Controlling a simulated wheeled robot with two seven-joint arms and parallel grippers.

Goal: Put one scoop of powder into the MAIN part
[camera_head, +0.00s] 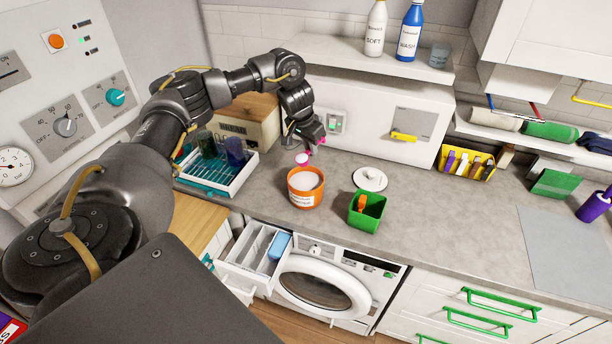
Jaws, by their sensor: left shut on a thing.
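My left gripper (316,141) is shut on a pink scoop (303,159). The scoop is just above and behind the far rim of an orange tub in the picture. Something pale shows at the scoop's bowl, but it is too small to tell whether this is powder. The orange tub (304,200) stands open on the counter with white powder (305,179) inside. The washer's detergent drawer (250,270) is pulled out below the counter. It has several compartments, with a blue piece (279,246) at its right side; any labels are unreadable. My right gripper is not in view.
A white round lid (370,179) and a green box (366,218) with an orange item stand right of the tub. A white tray (236,184) with dark cups is to its left. The grey counter (450,215) is clear farther right.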

